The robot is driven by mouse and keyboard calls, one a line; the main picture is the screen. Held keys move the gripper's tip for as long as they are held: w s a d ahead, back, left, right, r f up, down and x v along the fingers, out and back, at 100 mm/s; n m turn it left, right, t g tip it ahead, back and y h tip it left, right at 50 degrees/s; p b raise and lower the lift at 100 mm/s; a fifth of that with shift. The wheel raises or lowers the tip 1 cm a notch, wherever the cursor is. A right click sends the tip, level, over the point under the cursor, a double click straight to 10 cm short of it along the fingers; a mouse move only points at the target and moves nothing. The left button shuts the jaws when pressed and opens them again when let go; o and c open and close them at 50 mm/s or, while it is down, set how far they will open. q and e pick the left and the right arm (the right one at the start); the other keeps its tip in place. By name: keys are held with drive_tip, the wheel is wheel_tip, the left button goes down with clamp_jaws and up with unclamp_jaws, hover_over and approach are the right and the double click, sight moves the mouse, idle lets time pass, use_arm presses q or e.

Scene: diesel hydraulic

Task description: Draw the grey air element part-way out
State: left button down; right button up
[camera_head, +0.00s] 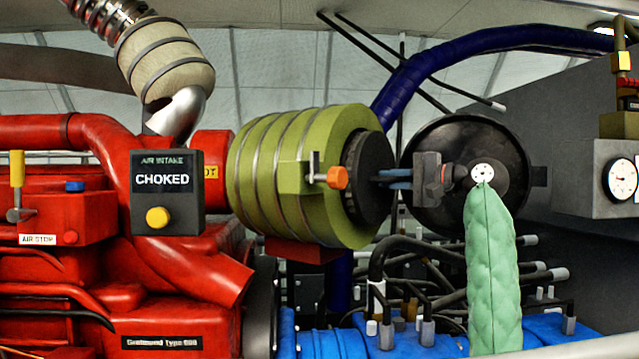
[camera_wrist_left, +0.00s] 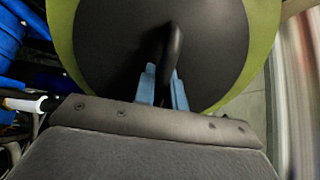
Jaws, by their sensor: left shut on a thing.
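The air element (camera_head: 370,181) shows as a dark grey round end in the mouth of the green ribbed housing (camera_head: 285,180). It appears to stand a little proud of the rim; the rest is hidden inside. In the left wrist view its flat end face (camera_wrist_left: 115,50) fills the middle, with a dark loop handle (camera_wrist_left: 174,45) on it. My left gripper (camera_head: 392,177) comes at the element from the right. Its blue fingers (camera_wrist_left: 162,85) are shut on the handle, one on each side. My right gripper is not in view.
A round black cover (camera_head: 452,132) stands open behind my left gripper. A dark blue hose (camera_head: 430,70) passes above. An orange-knobbed clamp (camera_head: 337,177) sits on the housing's side. A "CHOKED" air intake indicator (camera_head: 167,192) is at left. Pipes and blue parts (camera_head: 325,342) lie below.

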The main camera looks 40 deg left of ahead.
sight(399, 179)
use_arm(q)
drive_tip(key=shift+w+d+b, duration=0.15)
drive_tip(key=shift+d+b, duration=0.05)
drive_tip(key=shift+d, duration=0.55)
drive_tip(key=shift+w+d+b, duration=0.1)
drive_tip(key=shift+d+b, duration=0.05)
drive_tip(key=shift+d, duration=0.6)
drive_tip(key=c, duration=0.9)
unclamp_jaws()
drive_tip(key=shift+d, duration=0.1)
drive_tip(key=shift+w+d+b, duration=0.15)
drive_tip(key=shift+w+d, duration=0.1)
drive_tip(key=shift+d, duration=1.2)
drive_tip(key=shift+w+d+b, duration=0.2)
drive_tip(key=shift+w+d, duration=0.05)
drive_tip(key=shift+d, duration=1.25)
drive_tip(key=shift+w+d+b, duration=0.15)
drive_tip(key=shift+w+d, duration=0.1)
drive_tip(key=shift+d, duration=1.2)
